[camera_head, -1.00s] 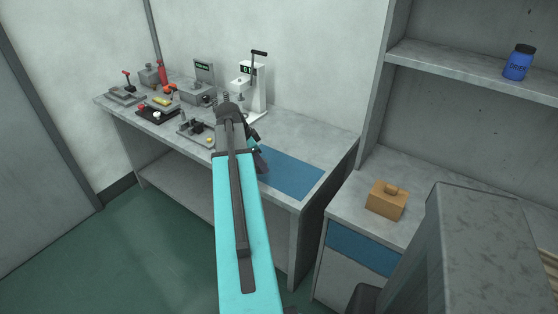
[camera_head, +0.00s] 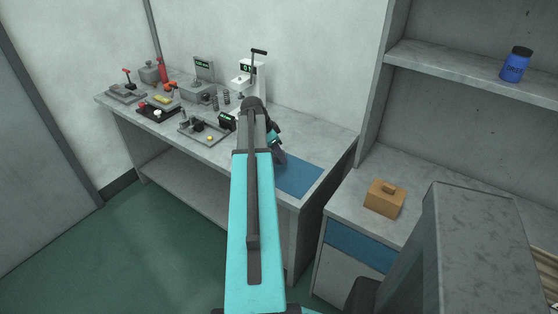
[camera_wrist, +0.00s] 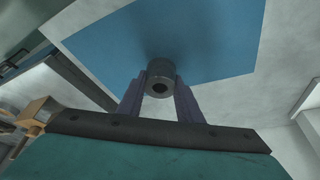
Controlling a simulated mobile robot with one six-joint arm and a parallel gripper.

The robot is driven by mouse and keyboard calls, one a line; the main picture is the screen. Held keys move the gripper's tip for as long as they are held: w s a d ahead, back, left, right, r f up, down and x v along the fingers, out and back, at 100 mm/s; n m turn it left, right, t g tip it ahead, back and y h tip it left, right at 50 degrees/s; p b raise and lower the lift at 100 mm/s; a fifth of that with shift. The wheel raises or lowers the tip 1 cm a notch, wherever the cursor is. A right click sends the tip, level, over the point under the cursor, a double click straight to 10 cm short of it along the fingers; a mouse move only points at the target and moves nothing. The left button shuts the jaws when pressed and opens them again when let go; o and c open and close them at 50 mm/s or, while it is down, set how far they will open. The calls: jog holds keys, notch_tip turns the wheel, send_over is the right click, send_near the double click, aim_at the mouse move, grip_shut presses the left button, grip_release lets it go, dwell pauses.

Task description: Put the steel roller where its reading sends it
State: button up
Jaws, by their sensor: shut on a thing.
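The steel roller (camera_wrist: 159,76) is a short dark grey cylinder with a hole in its end. In the wrist view it sits between the two fingers of my gripper (camera_wrist: 160,93), which is shut on it. Behind the roller lies the blue mat (camera_wrist: 215,45), with a soft dark shadow near the roller. The head view shows my gripper (camera_head: 279,155) beside the left end of the blue mat (camera_head: 298,178) on the workbench. The roller cannot be made out there. A stand with a lever and display (camera_head: 247,72) and a unit with a green-lit display (camera_head: 203,64) stand at the back.
A grey tray (camera_head: 208,139) with small parts, including a yellow one, lies left of my arm. Red-handled fixtures (camera_head: 126,84) fill the bench's far left. A wooden block with a knob (camera_head: 385,198) sits on the right counter. A blue jar (camera_head: 516,65) stands on the shelf.

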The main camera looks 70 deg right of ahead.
aim_at(279, 168)
jog(key=shift+f+p, duration=0.65)
jog(key=shift+f, duration=1.05)
jog(key=shift+f, duration=0.15)
jog(key=o, duration=1.2)
jog(key=shift+r, duration=0.25)
jog(key=b+v, duration=0.3)
jog(key=v, duration=0.9)
jog(key=shift+f, duration=0.1)
